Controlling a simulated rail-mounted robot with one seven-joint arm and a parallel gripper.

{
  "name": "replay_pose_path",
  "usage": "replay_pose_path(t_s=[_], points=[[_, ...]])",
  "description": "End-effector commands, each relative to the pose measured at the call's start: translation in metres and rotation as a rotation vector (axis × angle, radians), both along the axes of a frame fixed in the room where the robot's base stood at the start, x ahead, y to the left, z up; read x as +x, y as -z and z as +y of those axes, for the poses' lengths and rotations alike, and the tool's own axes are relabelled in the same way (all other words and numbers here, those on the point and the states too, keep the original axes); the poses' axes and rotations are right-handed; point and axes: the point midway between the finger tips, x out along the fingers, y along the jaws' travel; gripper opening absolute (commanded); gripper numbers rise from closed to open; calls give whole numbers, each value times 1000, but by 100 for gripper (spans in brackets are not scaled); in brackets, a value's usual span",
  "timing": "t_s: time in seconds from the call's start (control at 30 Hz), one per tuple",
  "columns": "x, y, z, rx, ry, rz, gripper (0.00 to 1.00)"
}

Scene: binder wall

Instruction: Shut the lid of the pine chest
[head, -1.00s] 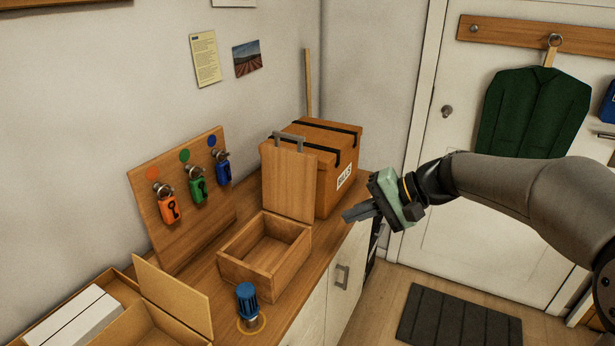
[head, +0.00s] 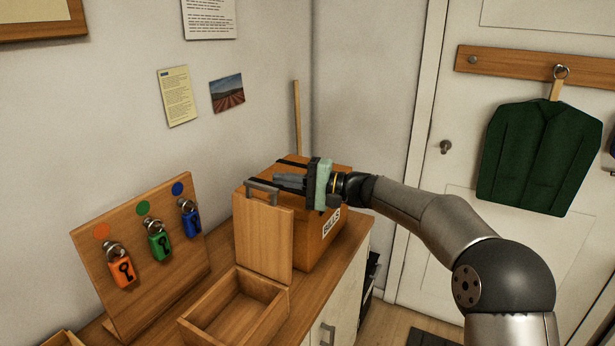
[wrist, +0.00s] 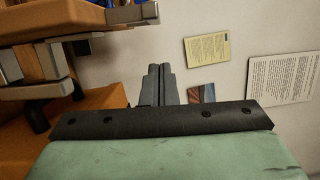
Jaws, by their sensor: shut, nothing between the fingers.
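The pine chest (head: 187,322) stands on the wooden counter with its lid (head: 262,236) raised upright at the back. A grey handle (head: 264,190) sits on the lid's top edge. My gripper (head: 276,181) is shut and empty. In the head view it is level with the lid's top, close to the handle and in front of the brown box; whether it touches the lid I cannot tell. In the wrist view the shut fingers (wrist: 158,84) point toward the wall, and wooden and metal parts, likely the lid and its handle, show at the upper left.
The brown box (head: 318,222) with dark straps and a label stands right behind the lid. Wall papers hang above. The space over the open chest is clear.

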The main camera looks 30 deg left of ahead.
Motion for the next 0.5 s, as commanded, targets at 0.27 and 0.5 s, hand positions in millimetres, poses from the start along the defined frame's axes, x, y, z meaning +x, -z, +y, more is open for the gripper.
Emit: replay_pose_path(t_s=[0.27,0.5], points=[[-32,-4,-4,-3,2,0,0],[-35,-3,-4,-3,2,-2,0]])
